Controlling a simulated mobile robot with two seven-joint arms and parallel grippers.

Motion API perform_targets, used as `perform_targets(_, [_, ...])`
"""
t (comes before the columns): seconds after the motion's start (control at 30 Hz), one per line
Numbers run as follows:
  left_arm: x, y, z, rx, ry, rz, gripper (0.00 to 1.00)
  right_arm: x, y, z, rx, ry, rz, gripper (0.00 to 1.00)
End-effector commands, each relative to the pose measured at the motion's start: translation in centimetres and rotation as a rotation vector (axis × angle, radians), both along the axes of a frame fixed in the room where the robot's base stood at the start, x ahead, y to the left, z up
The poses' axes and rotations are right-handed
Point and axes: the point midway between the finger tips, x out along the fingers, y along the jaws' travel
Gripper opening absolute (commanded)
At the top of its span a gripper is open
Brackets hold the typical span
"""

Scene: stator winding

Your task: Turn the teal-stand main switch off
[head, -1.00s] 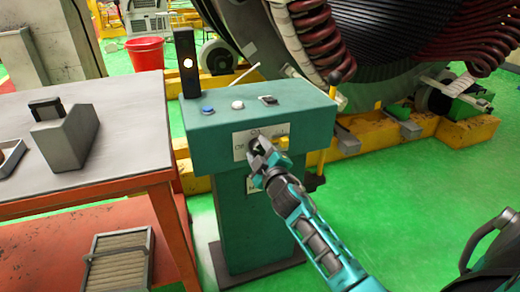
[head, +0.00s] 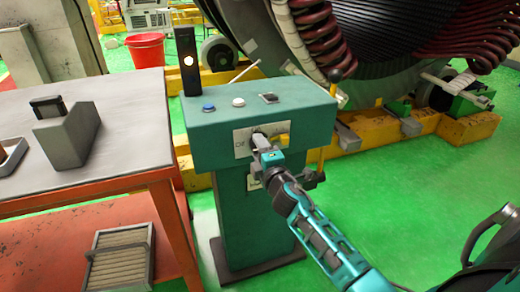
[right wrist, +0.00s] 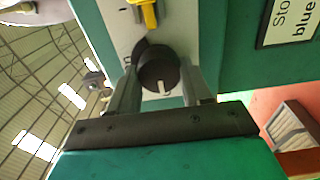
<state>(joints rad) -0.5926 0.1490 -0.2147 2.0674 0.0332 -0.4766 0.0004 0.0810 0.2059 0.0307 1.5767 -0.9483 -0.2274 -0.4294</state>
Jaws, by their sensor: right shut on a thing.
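The teal stand (head: 245,215) carries a pale switch plate (head: 240,141) on its front face. My right gripper (head: 262,143) is at this plate and hides most of the switch in the head view. In the right wrist view, a round black knob (right wrist: 158,68) with a white mark sits between the two fingers of my right gripper (right wrist: 160,85), which is shut on it. A yellow part (right wrist: 145,12) sits on the same plate beside the knob. My left gripper is not in view.
A black post with a lit lamp (head: 187,61), a blue button (head: 208,108) and a white button (head: 238,102) are on the stand's top. A grey-topped table (head: 110,145) stands close on the left. Green floor (head: 400,220) is open to the right.

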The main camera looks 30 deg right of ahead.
Motion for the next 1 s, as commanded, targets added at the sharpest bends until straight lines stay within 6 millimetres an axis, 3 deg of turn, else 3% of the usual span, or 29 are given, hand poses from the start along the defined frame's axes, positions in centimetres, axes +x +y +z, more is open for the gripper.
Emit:
perform_targets(0.47, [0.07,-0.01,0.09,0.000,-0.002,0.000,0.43,0.14,0.07,0.34,-0.020,-0.002,0.003,0.18])
perform_targets(0.5, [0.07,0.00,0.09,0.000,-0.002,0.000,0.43,0.14,0.07,0.35,-0.020,-0.002,0.003,0.50])
perform_targets(0.77, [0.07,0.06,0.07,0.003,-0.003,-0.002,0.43,0.09,0.04,0.20,-0.016,0.000,0.002,0.74])
perform_targets(1.0, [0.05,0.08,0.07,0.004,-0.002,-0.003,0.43,-0.02,0.05,0.08,-0.015,0.002,0.001,0.74])
